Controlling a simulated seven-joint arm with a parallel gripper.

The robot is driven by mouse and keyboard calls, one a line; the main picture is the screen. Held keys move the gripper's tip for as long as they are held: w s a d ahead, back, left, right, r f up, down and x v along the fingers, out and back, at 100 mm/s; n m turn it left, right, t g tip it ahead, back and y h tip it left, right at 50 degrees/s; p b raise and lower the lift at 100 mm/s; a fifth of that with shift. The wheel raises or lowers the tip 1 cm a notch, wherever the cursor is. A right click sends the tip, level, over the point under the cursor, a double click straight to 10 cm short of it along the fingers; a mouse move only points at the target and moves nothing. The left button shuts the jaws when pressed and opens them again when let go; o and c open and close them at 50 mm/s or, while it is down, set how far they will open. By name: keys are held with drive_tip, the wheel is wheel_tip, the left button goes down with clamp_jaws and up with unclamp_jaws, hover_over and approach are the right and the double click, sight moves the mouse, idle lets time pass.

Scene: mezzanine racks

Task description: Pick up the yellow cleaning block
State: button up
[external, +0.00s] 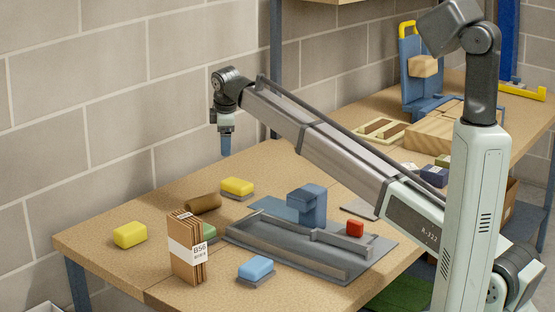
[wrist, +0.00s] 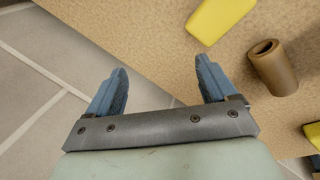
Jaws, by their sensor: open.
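Two yellow blocks lie on the wooden table. One plain yellow block (external: 130,235) is near the left edge; it appears to be the one at the top of the wrist view (wrist: 220,18). The other yellow block (external: 237,186) has a grey base and lies farther back; part of what looks like it shows at the right edge of the wrist view (wrist: 313,134). I cannot tell which is the cleaning block. My gripper (external: 226,152) points down above the table's back edge near the wall, apart from both. Its blue fingers (wrist: 162,72) are open and empty.
A brown tube (external: 203,203) lies between the yellow blocks. A cardboard stack (external: 187,250) with a white label stands at the front, near a blue block (external: 256,268) on a grey base. A grey fixture (external: 300,245) fills the table's middle. The brick wall (external: 110,130) is close behind.

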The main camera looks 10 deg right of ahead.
drive_tip(key=s+a+n+g, duration=0.2)
drive_tip(key=s+a+n, duration=0.3)
drive_tip(key=s+a, duration=1.1)
drive_tip(key=n+g, duration=0.1)
drive_tip(key=n, duration=0.3)
hover_over(129, 228)
drive_tip(key=f, duration=0.6)
drive_tip(key=shift+d+f, duration=0.25)
drive_tip(key=shift+f, duration=0.15)
drive_tip(key=shift+w+a+f, duration=0.1)
drive_tip(key=shift+f, duration=1.35)
drive_tip(key=shift+w+a+f, duration=0.1)
drive_tip(key=shift+f, duration=1.35)
drive_tip(key=shift+c, duration=0.3)
drive_tip(key=c, duration=1)
drive_tip(key=shift+r, duration=0.15)
